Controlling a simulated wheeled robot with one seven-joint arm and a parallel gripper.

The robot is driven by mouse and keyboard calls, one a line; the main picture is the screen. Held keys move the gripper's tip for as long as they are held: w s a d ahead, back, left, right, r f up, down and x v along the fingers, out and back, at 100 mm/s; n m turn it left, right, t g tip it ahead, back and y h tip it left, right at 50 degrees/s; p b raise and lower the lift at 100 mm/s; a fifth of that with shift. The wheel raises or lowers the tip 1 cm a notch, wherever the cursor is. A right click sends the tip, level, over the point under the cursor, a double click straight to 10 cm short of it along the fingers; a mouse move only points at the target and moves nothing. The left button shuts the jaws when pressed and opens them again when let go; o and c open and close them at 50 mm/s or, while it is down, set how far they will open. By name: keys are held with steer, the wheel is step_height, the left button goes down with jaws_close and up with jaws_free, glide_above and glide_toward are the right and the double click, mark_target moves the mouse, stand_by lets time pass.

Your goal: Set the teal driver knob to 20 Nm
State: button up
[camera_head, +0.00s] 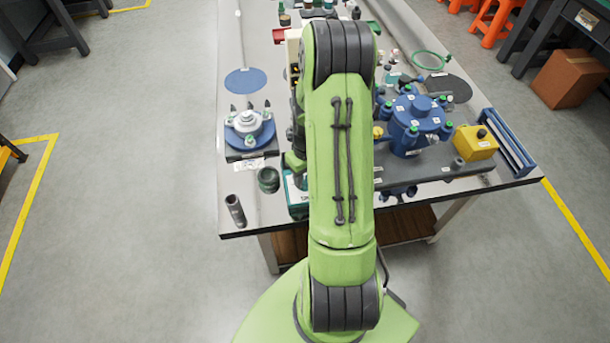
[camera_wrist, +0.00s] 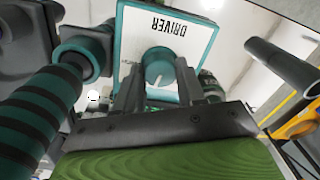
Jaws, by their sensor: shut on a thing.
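The teal driver knob (camera_wrist: 158,72) sits on a white panel (camera_wrist: 165,25) lettered DRIVER, upside down in the wrist view. A pointer mark shows on the knob, but I cannot read any torque value. My gripper (camera_wrist: 159,66) has a finger on each side of the knob and is shut on it. In the head view my arm covers most of the driver; part of its teal and white body (camera_head: 297,196) shows left of the arm, near the bench's front edge. A teal-and-black striped handle (camera_wrist: 38,115) is at the left in the wrist view.
A grey tube (camera_head: 235,211) stands left of the driver, with a dark green cup (camera_head: 268,180) behind it. A blue round fixture (camera_head: 248,127) is farther back. A blue flanged vessel (camera_head: 412,122) and yellow box (camera_head: 475,142) stand right of my arm.

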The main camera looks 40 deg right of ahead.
steer(key=m+b, duration=0.1)
steer(key=m, duration=0.4)
steer(key=shift+m, duration=0.4)
stand_by(0.4)
steer(key=o, duration=1.1)
steer(key=shift+c, duration=0.2)
step_height(320, 180, up, 16)
steer(key=p, duration=0.4)
steer(key=shift+s+d, duration=0.25)
steer(key=shift+s, duration=0.05)
steer(key=shift+f, duration=0.1)
